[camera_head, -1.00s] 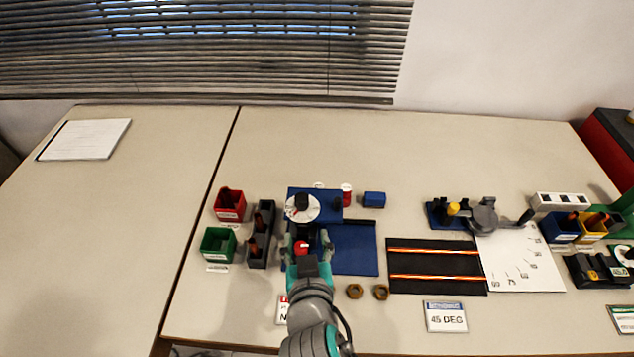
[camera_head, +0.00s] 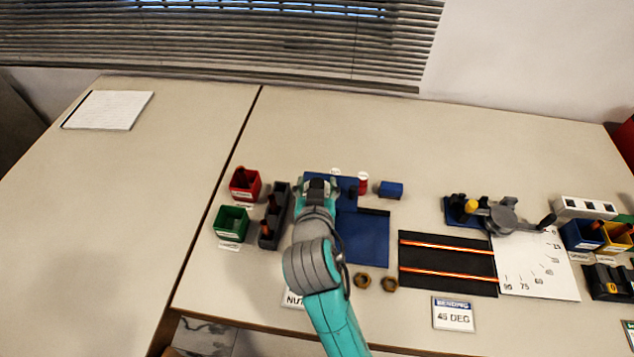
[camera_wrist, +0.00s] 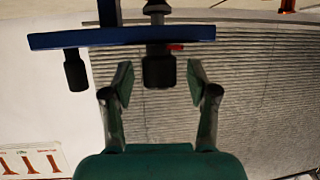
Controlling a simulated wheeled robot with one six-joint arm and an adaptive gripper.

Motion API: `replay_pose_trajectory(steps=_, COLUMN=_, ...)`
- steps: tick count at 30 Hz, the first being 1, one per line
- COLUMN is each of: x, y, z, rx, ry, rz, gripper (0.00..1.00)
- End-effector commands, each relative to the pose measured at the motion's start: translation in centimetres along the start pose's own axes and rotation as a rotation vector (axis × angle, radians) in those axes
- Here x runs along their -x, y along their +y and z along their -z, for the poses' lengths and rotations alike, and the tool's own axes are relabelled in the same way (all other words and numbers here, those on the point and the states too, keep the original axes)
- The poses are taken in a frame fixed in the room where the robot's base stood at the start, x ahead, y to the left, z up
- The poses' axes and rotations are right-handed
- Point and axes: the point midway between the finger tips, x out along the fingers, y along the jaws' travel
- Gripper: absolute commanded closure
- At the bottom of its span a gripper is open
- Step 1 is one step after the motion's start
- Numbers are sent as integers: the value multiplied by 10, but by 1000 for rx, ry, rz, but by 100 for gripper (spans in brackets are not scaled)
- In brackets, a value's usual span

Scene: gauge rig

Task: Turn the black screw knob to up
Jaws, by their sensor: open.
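A black knob (camera_wrist: 158,72) sits between my open fingers in the wrist view, below a blue plate (camera_wrist: 115,37) seen edge-on. A short red pointer (camera_wrist: 175,47) sticks out to the right at the knob's base. My gripper (camera_wrist: 160,84) is open, with one finger on each side of the knob and a gap visible on both sides. In the head view my gripper (camera_head: 318,187) covers the knob and its white dial. A second, smaller black knob (camera_wrist: 76,72) is on the same plate, left of my fingers; it also shows in the head view (camera_head: 353,191).
The blue rig base (camera_head: 368,240) lies right of my arm. A red bin (camera_head: 245,183), a green bin (camera_head: 232,223) and a dark grey holder (camera_head: 273,222) stand close on the left. A red-capped item (camera_head: 363,183) and a blue block (camera_head: 391,189) stand right.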

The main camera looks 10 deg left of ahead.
Motion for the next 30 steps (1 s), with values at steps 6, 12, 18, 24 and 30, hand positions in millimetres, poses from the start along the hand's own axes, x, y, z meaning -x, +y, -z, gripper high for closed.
replay_pose_trajectory(steps=6, x=-8, y=0, z=0, rx=-1, ry=0, rz=-1, gripper=41)
replay_pose_trajectory(steps=12, x=-8, y=0, z=0, rx=-1, ry=0, rz=-1, gripper=41)
replay_pose_trajectory(steps=18, x=-8, y=0, z=0, rx=-1, ry=0, rz=-1, gripper=91)
replay_pose_trajectory(steps=24, x=-8, y=0, z=0, rx=0, ry=0, rz=1, gripper=100)
replay_pose_trajectory(steps=30, x=-8, y=1, z=0, rx=13, ry=1, rz=32, gripper=100)
